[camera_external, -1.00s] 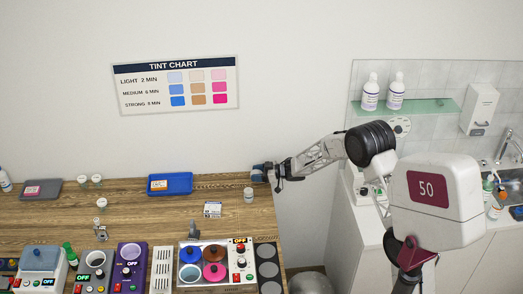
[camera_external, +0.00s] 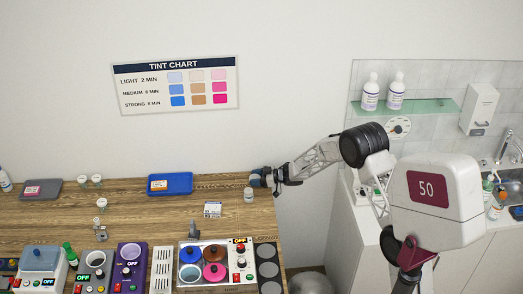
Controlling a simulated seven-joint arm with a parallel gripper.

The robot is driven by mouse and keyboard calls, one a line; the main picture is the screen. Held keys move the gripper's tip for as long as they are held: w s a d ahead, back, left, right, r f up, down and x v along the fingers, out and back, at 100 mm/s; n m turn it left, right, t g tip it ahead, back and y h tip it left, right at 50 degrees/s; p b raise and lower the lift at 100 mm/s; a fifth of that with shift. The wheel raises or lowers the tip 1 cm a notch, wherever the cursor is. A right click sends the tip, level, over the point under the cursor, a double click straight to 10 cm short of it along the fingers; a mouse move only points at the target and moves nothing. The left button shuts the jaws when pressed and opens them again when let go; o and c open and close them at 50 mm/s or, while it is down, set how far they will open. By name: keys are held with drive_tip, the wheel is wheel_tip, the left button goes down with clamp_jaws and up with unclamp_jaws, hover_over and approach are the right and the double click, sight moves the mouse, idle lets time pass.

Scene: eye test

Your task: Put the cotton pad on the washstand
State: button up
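I cannot make out the cotton pad in this view. The washstand (camera_external: 352,232) is the white cabinet unit at the right, partly hidden behind my arm. My gripper (camera_external: 257,179) is over the right end of the wooden table, just above and to the right of a small whitish jar (camera_external: 248,196). The gripper is small and dark here, and I cannot tell whether its fingers are open or hold anything.
The wooden table (camera_external: 130,215) carries a blue tray (camera_external: 170,184), a grey tray (camera_external: 41,189), a small white box (camera_external: 212,210) and several devices along its front. A tap (camera_external: 510,145) and bottles stand at the far right. A glass shelf (camera_external: 425,107) holds two bottles.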

drive_tip(key=o, duration=0.4)
drive_tip(key=v, duration=0.7)
drive_tip(key=shift+s+d, duration=0.2)
drive_tip(key=shift+d, duration=0.1)
drive_tip(key=shift+r, duration=0.25)
idle(0.7)
